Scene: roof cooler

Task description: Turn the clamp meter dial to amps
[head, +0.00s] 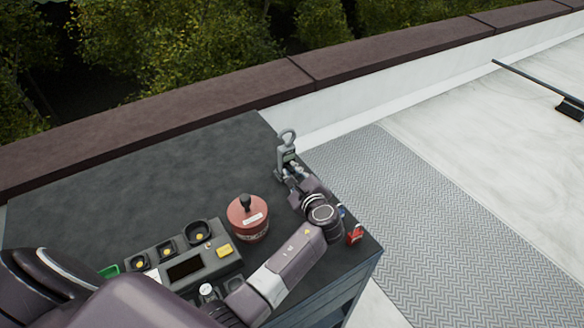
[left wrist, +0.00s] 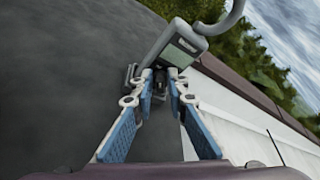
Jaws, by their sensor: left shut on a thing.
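The clamp meter (head: 286,158) stands upright near the right edge of the dark bench top, its grey loop jaw on top. In the left wrist view the meter (left wrist: 177,48) shows its small screen and part of its curved jaw, tilted in the picture. My left gripper (head: 290,176) is at the front of the meter, below the screen. In the left wrist view its blue-padded fingers (left wrist: 160,86) close in on the small dark dial area. The fingers hide most of the dial, so its setting cannot be read. My right gripper is not in view.
A red pot-like canister (head: 248,222) with a black knob stands left of my forearm. A dark tray (head: 226,262) with gauges and a display lies at the front. A small red item (head: 355,235) is near the right corner. The bench's back left is clear.

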